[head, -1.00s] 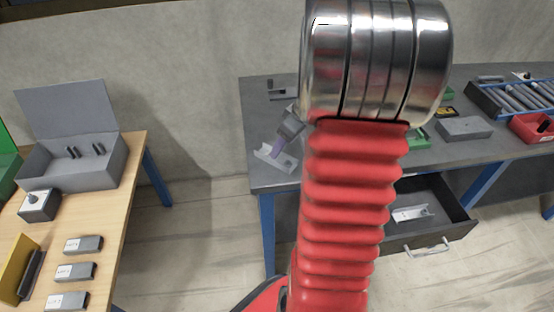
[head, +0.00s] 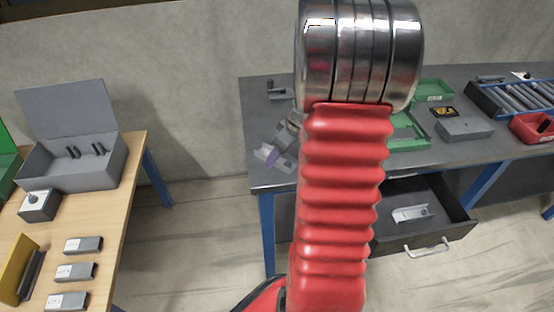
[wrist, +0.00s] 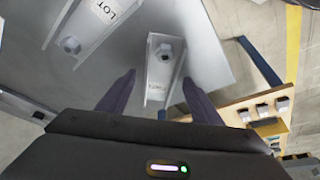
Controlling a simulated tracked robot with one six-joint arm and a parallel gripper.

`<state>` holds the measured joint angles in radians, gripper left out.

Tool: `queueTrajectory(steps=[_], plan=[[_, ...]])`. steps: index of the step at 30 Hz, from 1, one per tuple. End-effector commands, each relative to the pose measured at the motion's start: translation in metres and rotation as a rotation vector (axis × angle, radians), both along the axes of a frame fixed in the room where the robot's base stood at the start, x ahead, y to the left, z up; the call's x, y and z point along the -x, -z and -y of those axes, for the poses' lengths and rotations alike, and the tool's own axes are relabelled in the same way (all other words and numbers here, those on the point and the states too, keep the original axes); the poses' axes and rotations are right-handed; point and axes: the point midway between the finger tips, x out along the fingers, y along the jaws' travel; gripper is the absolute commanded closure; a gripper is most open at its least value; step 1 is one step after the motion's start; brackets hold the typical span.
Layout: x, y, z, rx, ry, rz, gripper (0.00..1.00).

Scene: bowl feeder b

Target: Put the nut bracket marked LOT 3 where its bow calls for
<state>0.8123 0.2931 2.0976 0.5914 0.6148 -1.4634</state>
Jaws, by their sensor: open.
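In the wrist view, a pale grey channel-shaped bracket (wrist: 160,62) with a nut in it lies between and just ahead of the open fingers of my gripper (wrist: 155,95). The small print on its label is too small to read. A second bracket (wrist: 85,38) with a nut lies to its upper left; its label shows "LOT", and the number is cut off. In the head view, my gripper (head: 284,146) is over the left part of the grey bench, close to a bracket (head: 268,155). My arm hides part of this area.
An open drawer (head: 450,205) under the bench holds another bracket (head: 410,214). Green trays (head: 434,90), a grey block (head: 464,129), a roller rack (head: 510,98) and a red bin (head: 532,127) are on the right. A wooden table (head: 110,225) stands left with an open grey box (head: 75,175).

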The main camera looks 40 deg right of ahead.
Motion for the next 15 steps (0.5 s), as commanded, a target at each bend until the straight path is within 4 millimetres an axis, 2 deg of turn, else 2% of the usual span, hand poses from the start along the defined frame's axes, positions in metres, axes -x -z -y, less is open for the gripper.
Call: queueTrajectory(steps=[4, 15], plan=[[0.0001, -0.0002, 0.0001, 0.000, 0.000, 0.000, 0.41], [0.0001, -0.0002, 0.0001, 0.000, 0.000, 0.000, 0.67]])
